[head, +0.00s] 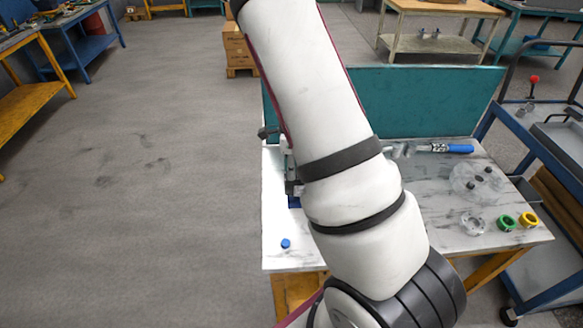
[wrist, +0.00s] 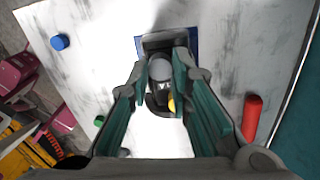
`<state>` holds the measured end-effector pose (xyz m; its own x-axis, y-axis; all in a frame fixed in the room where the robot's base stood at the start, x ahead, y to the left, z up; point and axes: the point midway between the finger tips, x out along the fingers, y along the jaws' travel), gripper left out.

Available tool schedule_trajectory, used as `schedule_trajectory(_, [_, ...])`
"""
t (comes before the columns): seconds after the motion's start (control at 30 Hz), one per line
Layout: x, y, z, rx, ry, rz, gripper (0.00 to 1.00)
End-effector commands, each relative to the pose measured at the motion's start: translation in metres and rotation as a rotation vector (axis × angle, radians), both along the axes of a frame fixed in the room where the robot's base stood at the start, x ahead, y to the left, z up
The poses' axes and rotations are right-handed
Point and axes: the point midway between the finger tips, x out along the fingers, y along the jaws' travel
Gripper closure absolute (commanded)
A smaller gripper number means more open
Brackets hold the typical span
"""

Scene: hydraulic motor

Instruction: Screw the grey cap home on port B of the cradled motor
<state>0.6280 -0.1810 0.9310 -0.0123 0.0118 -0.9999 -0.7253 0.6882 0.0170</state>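In the wrist view my gripper (wrist: 160,74) points down, its two teal-padded fingers on either side of a round grey cap (wrist: 160,69). The cap fills the gap between the fingertips, and the fingers look closed on it. A dark cradle (wrist: 154,42) stands on a blue base just beyond the fingertips. Dark parts of the motor (wrist: 161,88) show below the cap, with a yellow piece (wrist: 172,104) beside them. The port under the cap is hidden, so its seating cannot be told. In the head view my arm hides the gripper and most of the cradle.
A blue cap (head: 286,243) lies on the table (head: 290,262) at front left. Green (head: 506,223) and yellow (head: 529,220) rings, a clear ring (head: 472,223) and a clear disc (head: 462,184) lie at right. A blue-handled tool (head: 452,148) lies near the teal back panel (head: 430,100).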

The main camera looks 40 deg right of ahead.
Motion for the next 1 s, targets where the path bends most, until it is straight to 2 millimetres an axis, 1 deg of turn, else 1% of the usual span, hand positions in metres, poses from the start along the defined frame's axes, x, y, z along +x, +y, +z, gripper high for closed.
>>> schedule_trajectory(0.37, [0.0007,0.0007,0.0,0.0,0.0,0.002,0.72])
schedule_trajectory(0.47, [0.0011,0.001,0.0001,0.001,-0.001,0.03,0.72])
schedule_trajectory(0.57, [0.0011,0.0009,0.0005,0.001,-0.001,0.15,0.72])
schedule_trajectory(0.9, [0.0011,0.0006,0.0007,0.0,-0.002,0.726,0.72])
schedule_trajectory(1.0, [0.0012,0.0009,0.0005,0.0,-0.001,0.846,0.72])
